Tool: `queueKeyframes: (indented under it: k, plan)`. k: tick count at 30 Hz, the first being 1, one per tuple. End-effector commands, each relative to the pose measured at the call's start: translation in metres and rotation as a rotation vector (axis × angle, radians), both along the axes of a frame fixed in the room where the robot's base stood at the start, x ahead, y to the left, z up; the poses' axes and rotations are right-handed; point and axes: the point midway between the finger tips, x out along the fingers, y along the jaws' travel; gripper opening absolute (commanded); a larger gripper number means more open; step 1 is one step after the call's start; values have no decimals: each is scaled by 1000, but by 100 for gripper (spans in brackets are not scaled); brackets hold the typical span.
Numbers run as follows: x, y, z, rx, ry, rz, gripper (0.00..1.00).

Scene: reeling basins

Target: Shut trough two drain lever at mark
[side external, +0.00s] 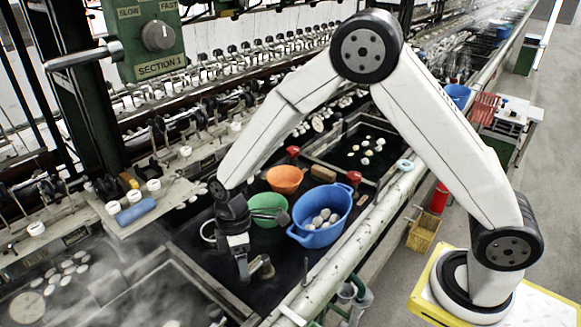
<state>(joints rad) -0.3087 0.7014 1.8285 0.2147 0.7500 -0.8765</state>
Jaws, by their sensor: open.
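My gripper (243,268) points down over the dark tray (205,262) between the troughs, left of the blue basin. It is open, and I see nothing held between its fingers. A small tan and grey fitting (263,267) stands just right of the fingertips; I cannot tell whether it is the drain lever or whether the fingers touch it. Two red-topped parts, one (293,151) behind the orange bowl and one (354,177) behind the blue basin, also look like handles. No trough number or lever mark is readable.
A blue basin (305,236) with pale cocoons, a green bowl (266,203) and an orange bowl (285,178) crowd the gripper's right and far side. A pale pipe rail (345,250) runs along the near edge. Steam hangs over the front left trough (110,300).

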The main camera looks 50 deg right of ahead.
Motion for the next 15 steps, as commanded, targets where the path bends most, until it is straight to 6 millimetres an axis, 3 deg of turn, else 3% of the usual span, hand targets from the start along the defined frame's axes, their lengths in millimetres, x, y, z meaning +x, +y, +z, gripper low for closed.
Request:
queueKeyframes:
  k: [6,15]
  plan:
    - [-5,3,-27,0,3,1,75]
    - [-7,5,-42,-1,-1,0,75]
